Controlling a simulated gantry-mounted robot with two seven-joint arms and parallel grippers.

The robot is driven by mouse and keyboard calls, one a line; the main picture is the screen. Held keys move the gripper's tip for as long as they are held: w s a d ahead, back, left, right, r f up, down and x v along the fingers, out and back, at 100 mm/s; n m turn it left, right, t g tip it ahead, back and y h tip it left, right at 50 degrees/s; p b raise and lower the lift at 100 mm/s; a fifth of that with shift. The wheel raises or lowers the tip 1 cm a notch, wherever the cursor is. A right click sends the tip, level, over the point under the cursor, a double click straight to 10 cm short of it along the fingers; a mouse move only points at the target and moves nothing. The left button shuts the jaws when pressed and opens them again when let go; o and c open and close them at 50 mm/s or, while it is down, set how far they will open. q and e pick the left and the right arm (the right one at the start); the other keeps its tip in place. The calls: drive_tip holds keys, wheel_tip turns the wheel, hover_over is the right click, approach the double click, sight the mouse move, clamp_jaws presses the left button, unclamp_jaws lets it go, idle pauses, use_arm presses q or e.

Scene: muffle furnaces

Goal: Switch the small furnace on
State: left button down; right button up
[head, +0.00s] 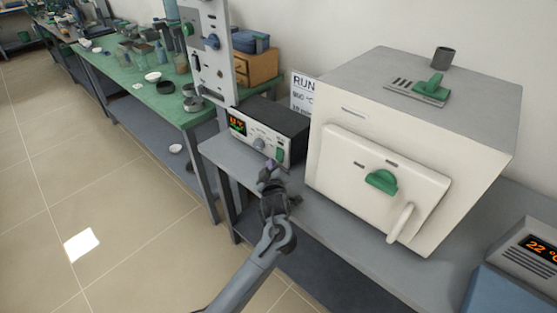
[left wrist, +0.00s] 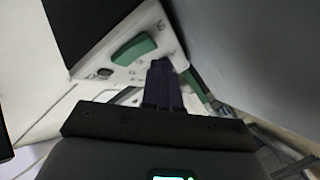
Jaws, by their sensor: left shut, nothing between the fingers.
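A white box furnace (head: 335,145) with a green door knob (head: 382,181) and a pale handle stands on the grey bench. Left of it is a dark control box (head: 285,118) with a lit display (head: 238,122), a round grey knob (head: 259,143) and a green switch (head: 280,155) on its pale front. My left gripper (head: 267,172) is just in front of this panel, below the knob and switch. In the left wrist view its fingers (left wrist: 163,85) are shut and empty, close to the green switch (left wrist: 133,50). Contact cannot be told. My right gripper is not in view.
A sign (head: 302,90) reading RUN stands behind the control box. A blue device (head: 520,265) showing 22 °C is at the lower right. An upright grey panel (head: 208,65) and a green-topped bench (head: 145,95) with glassware are at left. The floor at left is clear.

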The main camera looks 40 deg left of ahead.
use_arm(q)
drive_tip(key=shift+w, duration=0.2)
idle(0.6)
drive_tip(key=shift+w, duration=0.25)
drive_tip(key=shift+w+f, duration=0.1)
drive_tip(key=shift+w, duration=0.2)
idle(0.8)
drive_tip(key=shift+s, duration=0.1)
drive_tip(key=shift+s+p, duration=0.45)
drive_tip(key=shift+p, duration=0.1)
drive_tip(key=shift+s, duration=0.25)
